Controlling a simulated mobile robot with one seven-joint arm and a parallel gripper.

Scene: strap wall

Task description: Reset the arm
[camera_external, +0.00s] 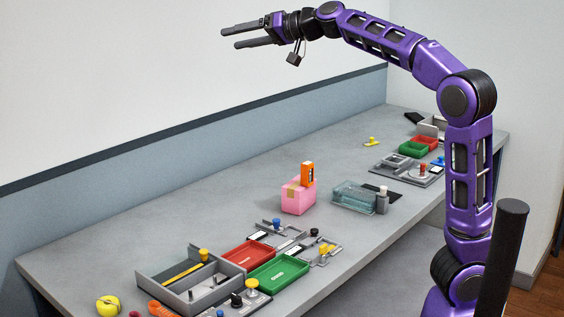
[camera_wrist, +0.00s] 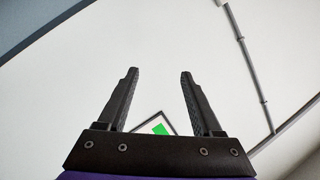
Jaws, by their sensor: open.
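My purple arm rises at the right of the external view and reaches left, high above the bench. My gripper (camera_external: 236,37) is at its far end, level, well above the bench top and in front of the white wall. In the wrist view, my gripper (camera_wrist: 157,75) has its two dark fingers apart with nothing between them. No object of the bench is near the fingers.
The long grey bench (camera_external: 215,215) carries a pink box (camera_external: 297,198) with an orange item (camera_external: 307,174) on it, a clear bin (camera_external: 355,197), a red tray (camera_external: 247,254) and a green tray (camera_external: 278,274). Air around my gripper is free.

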